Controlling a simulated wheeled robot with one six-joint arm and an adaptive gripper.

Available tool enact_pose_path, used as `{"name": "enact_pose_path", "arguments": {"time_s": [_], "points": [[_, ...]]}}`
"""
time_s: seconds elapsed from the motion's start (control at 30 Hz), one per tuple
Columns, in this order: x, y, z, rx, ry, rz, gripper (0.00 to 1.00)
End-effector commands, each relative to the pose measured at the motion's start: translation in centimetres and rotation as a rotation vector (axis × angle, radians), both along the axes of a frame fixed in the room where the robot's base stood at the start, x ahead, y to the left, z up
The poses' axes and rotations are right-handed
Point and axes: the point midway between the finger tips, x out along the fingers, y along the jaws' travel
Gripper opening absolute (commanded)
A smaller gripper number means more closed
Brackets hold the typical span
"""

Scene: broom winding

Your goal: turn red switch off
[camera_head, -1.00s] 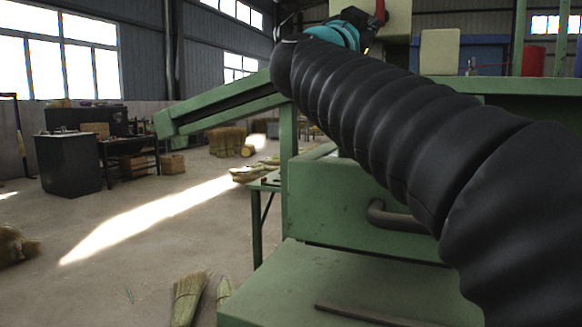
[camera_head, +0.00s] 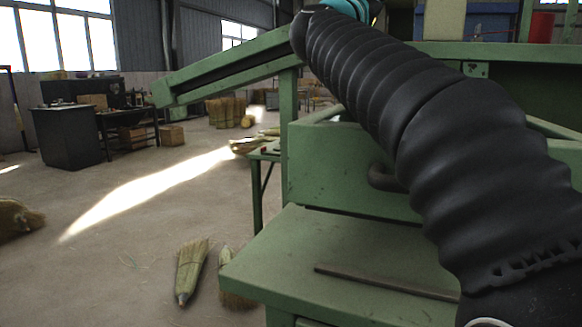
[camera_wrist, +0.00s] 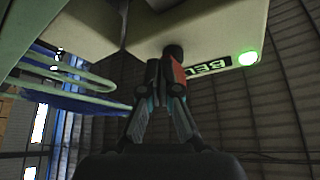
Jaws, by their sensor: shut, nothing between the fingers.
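The red switch (camera_wrist: 178,75) shows in the wrist view as a red piece below a dark round mount on the underside of a pale box (camera_wrist: 200,22). My gripper (camera_wrist: 160,77) is shut, with its fingertips right beside the red piece. It holds nothing. Whether the fingertips touch the switch I cannot tell, as they overlap it in the picture. A green lamp (camera_wrist: 249,58) glows on the box, next to a partly seen dark label (camera_wrist: 208,66).
A green machine with a bench top (camera_head: 300,250) stands below my arm, with a metal rod (camera_head: 385,283) on it. Bent pale tubes (camera_wrist: 70,80) lie left of my gripper in the wrist view. Brooms (camera_head: 190,270) lie on the floor, which is largely clear at left.

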Motion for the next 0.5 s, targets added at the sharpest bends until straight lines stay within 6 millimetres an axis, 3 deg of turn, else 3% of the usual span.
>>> {"name": "enact_pose_path", "arguments": {"time_s": [0.5], "points": [[-0.05,-0.05,0.39,0.000,-0.001,-0.001,0.00]]}}
